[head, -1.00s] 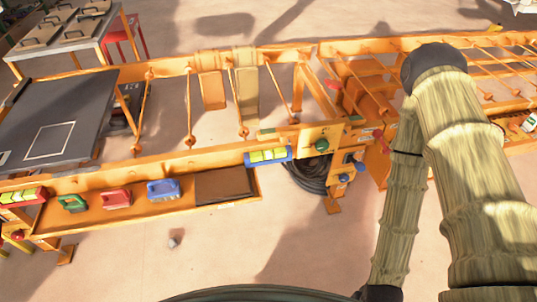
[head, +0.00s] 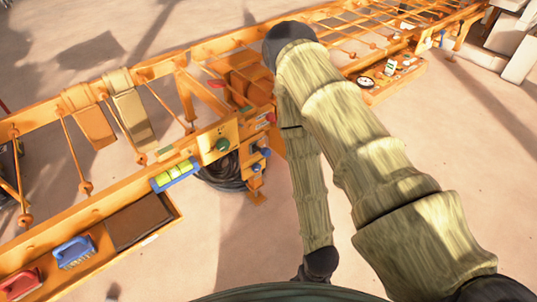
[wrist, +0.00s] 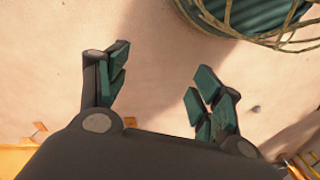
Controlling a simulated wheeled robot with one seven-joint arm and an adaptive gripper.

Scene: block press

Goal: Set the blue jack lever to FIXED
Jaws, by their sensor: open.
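A small blue upright part (head: 442,38) stands at the far right of the orange frame (head: 160,64) in the head view. It may be the blue jack lever, but it is too small to tell, and no FIXED mark is readable. My gripper (wrist: 160,78) is open and empty in the wrist view, with pale floor between its dark green fingertips. In the head view my arm crosses the middle and my gripper cannot be made out. The wrist view shows no blue lever.
An orange tray (head: 392,78) with a dial gauge (head: 365,82) sits at the right. A control panel (head: 222,145) with a green knob stands left of my arm. A blue-handled brush (head: 72,250) lies lower left. Open floor (head: 440,140) lies at the right.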

